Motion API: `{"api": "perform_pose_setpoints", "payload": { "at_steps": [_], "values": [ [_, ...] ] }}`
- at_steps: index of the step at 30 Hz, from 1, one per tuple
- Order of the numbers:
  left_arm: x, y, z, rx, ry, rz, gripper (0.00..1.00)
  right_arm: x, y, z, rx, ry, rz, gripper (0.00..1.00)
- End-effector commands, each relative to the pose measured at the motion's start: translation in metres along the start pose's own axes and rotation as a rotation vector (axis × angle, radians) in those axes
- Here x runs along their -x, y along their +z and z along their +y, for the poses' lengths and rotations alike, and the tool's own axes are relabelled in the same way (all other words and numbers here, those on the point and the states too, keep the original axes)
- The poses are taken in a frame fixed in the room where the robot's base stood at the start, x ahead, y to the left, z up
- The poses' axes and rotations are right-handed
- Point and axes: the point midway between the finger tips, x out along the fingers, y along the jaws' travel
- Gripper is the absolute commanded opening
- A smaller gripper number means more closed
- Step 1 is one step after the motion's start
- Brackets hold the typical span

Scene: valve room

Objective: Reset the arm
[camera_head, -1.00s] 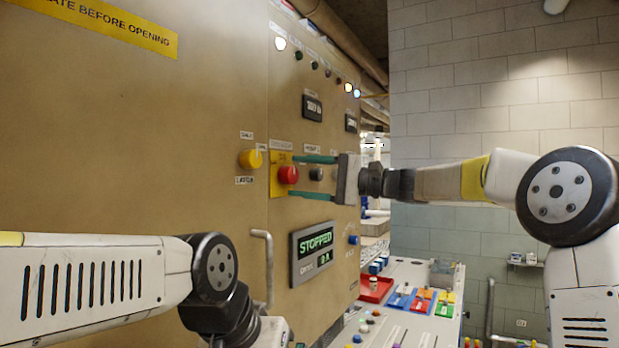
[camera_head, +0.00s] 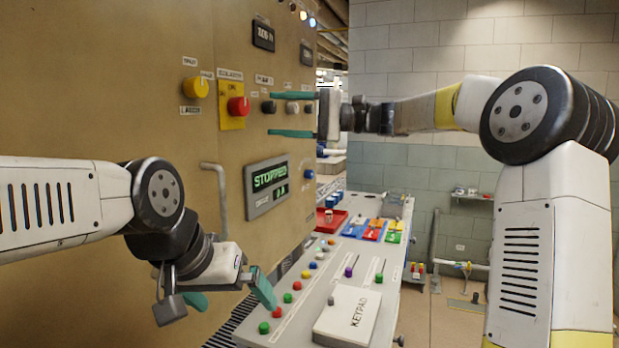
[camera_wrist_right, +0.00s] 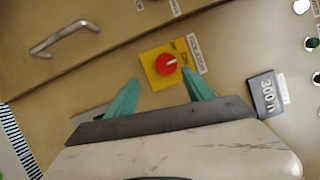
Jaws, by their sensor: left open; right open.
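My right gripper (camera_head: 292,115) is open and empty in front of the tan cabinet (camera_head: 120,100), its teal fingers pointing left toward a red knob (camera_head: 238,107) on a yellow plate. The knob also shows in the right wrist view (camera_wrist_right: 166,64), beyond and between the fingertips (camera_wrist_right: 160,85), apart from them. My left gripper (camera_head: 225,300) is open and low in the head view, over the near left end of the console (camera_head: 300,320). Nothing is seen between its fingers.
A yellow knob (camera_head: 195,87), a display reading STOPPED (camera_head: 266,187) and a vertical handle (camera_head: 217,190) are on the cabinet. A block wall (camera_head: 430,60) stands behind.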

Motion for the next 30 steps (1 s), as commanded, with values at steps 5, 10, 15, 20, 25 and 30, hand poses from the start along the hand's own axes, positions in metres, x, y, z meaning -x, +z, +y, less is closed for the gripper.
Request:
{"api": "perform_pose_setpoints", "payload": {
  "at_steps": [5,10,15,20,25,30],
  "values": [
    [0.0,0.0,0.0,0.0,0.0,0.0,1.0,-0.007,0.038,0.06,0.053,0.28,0.091,0.61],
    [0.0,0.0,0.0,0.0,0.0,0.0,1.0,0.034,0.084,0.142,0.156,0.646,0.239,0.61],
    [0.0,0.0,0.0,0.0,0.0,0.0,1.0,0.106,0.132,0.208,0.286,0.958,0.37,0.61],
    [0.0,0.0,0.0,0.0,0.0,0.0,1.0,0.175,0.174,0.257,0.417,1.183,0.455,0.61],
    [0.0,0.0,0.0,0.0,0.0,0.0,1.0,0.22,0.202,0.291,0.528,1.322,0.494,0.61],
    [0.0,0.0,0.0,0.0,0.0,0.0,1.0,0.235,0.211,0.304,0.573,1.372,0.502,0.61]
  ]
}}
